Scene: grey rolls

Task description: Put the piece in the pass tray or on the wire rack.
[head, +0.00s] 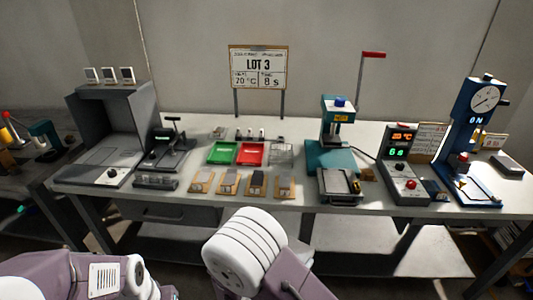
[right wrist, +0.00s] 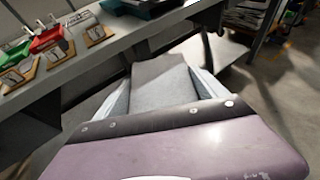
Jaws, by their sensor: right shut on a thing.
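The green tray (head: 222,153) lies on the bench, with a red tray (head: 252,153) to its right and a wire rack (head: 281,152) beyond that. Both trays look empty. In the right wrist view, my right gripper (right wrist: 162,90) is shut on a grey, flat-looking piece (right wrist: 165,85) that fills the space between the fingers. It is held in front of and below the bench edge, clear of the trays. The green tray (right wrist: 14,54) and red tray (right wrist: 47,41) show at upper left there. In the head view only my arm links show; my left gripper is not in view.
Several wooden boards with small samples (head: 229,183) line the bench front, before the trays. A teal press (head: 335,145) stands right, a grey hooded box (head: 108,130) left, a blue gauge stand (head: 480,140) far right. A LOT 3 sign (head: 258,66) stands behind.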

